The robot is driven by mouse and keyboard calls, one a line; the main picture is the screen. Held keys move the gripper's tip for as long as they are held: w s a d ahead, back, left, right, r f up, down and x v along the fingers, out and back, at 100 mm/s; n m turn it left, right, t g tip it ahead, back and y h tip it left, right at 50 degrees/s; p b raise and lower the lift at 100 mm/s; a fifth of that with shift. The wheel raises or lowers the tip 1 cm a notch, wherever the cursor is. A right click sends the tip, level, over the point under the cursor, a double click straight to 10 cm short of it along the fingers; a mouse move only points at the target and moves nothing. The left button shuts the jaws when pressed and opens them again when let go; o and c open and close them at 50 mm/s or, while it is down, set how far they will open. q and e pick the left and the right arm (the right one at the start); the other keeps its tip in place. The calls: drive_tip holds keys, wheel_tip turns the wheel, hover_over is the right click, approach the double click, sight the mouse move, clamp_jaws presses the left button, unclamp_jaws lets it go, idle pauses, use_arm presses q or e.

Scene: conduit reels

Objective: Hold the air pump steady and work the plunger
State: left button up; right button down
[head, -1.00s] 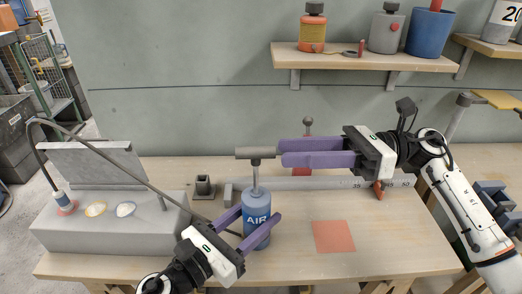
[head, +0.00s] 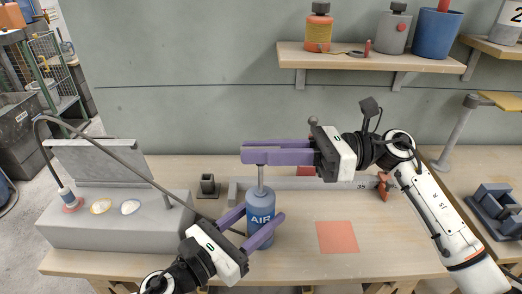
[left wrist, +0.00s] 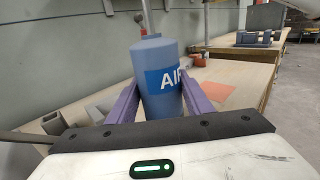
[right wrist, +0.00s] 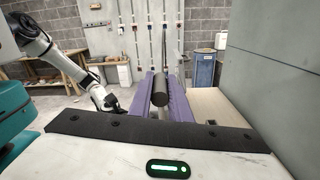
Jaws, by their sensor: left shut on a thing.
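The blue air pump (head: 261,208) with its white AIR label stands upright on the workbench; it also shows in the left wrist view (left wrist: 160,85). My left gripper (head: 257,227) is shut on the pump's body, one finger on each side. The plunger rod (head: 261,176) rises from the pump's top. My right gripper (head: 245,153) is level above the pump, its fingers along the plunger handle, which they hide in the head view. In the right wrist view the dark round handle (right wrist: 160,92) lies between the fingers; whether they press on it is unclear.
A grey case with a raised lid (head: 115,222) stands at the left, and a thin hose (head: 120,160) runs from it towards the pump. A grey ruler bar (head: 340,183) lies behind the pump. An orange square (head: 337,237) marks clear bench to the right.

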sight(262, 191)
drive_tip(key=shift+s+f, duration=0.1)
drive_tip(key=shift+f, duration=3.65)
drive_tip(key=c, duration=1.6)
unclamp_jaws()
drive_tip(key=shift+c, duration=0.2)
drive_tip(key=shift+r, duration=0.1)
drive_tip(key=shift+d, duration=0.15)
drive_tip(key=d, duration=1.2)
drive_tip(key=shift+a, duration=0.1)
